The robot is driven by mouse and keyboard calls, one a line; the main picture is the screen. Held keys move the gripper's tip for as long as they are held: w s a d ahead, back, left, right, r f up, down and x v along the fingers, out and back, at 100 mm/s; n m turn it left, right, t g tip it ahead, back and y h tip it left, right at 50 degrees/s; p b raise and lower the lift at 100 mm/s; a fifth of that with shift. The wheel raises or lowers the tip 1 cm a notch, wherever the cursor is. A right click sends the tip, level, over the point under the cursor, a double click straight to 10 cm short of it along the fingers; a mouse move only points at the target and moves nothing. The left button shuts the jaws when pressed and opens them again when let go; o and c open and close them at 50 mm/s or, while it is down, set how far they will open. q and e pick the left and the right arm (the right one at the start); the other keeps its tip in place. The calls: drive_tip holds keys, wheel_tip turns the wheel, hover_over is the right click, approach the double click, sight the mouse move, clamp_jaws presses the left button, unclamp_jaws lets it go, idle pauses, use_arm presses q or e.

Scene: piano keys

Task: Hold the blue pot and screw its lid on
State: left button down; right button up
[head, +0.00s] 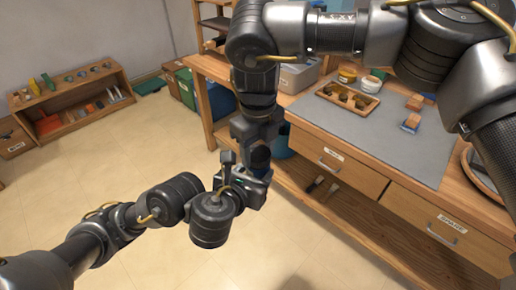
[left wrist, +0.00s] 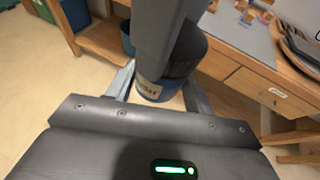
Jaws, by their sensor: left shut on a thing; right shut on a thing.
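The blue pot (left wrist: 150,91) with a pale label shows in the left wrist view, between the fingers of my left gripper (left wrist: 157,95), which is shut on it. In the head view my left gripper (head: 246,182) is off the left end of the workbench, above the floor. My right gripper (head: 260,140) comes down from above and is shut over the pot's top. In the left wrist view its dark body covers the top. The lid is mostly hidden there, and I cannot tell how it sits on the pot.
The workbench (head: 375,135) carries a wooden tray (head: 347,98) with round dark pieces, small jars (head: 370,83), a grey bin (head: 300,75) and wooden blocks (head: 412,104). Labelled drawers are below. A blue bucket (head: 282,145) stands by the bench. A low shelf (head: 70,100) is at left. The floor between is clear.

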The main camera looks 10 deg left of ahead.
drive_tip(key=m, duration=0.4)
drive_tip(key=shift+m, duration=0.3)
drive_tip(key=m, duration=0.4)
drive_tip(key=shift+m, duration=0.4)
drive_tip(key=m, duration=1.8)
drive_tip(key=shift+m, duration=0.3)
drive_tip(key=o, duration=1.1)
